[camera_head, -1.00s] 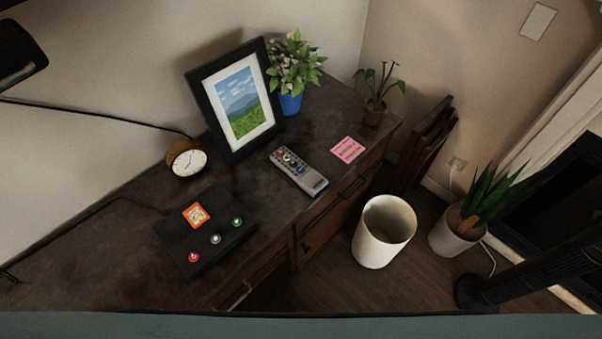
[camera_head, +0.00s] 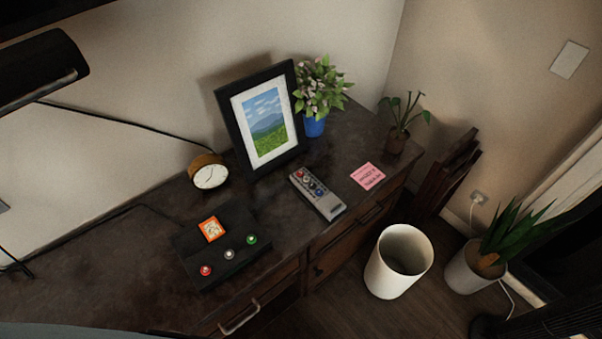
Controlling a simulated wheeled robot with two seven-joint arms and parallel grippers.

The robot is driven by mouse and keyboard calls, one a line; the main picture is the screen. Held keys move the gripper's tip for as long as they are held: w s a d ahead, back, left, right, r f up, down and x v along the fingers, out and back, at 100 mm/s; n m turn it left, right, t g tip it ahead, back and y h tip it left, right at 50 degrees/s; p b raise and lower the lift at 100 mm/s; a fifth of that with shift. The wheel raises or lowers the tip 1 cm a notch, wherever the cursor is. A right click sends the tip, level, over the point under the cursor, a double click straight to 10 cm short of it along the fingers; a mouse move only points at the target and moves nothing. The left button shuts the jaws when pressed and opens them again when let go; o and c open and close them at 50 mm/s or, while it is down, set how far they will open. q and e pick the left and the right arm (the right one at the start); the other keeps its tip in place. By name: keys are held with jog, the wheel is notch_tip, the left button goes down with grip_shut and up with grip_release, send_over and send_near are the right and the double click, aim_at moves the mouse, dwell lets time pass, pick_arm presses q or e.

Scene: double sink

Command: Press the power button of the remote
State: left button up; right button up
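The remote (camera_head: 318,195) is grey with several small coloured buttons toward its far left end, one of them red. It lies on the dark wooden desk (camera_head: 110,265), in front of the picture frame. The buttons are too small to tell their marks. Neither of my grippers shows in the head view.
A black box with coloured buttons (camera_head: 232,262) lies left of the remote. A clock (camera_head: 210,176), a picture frame (camera_head: 262,118) and a blue flower pot (camera_head: 314,126) stand behind. A pink note (camera_head: 367,176) lies right of the remote. A white bin (camera_head: 399,262) stands on the floor.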

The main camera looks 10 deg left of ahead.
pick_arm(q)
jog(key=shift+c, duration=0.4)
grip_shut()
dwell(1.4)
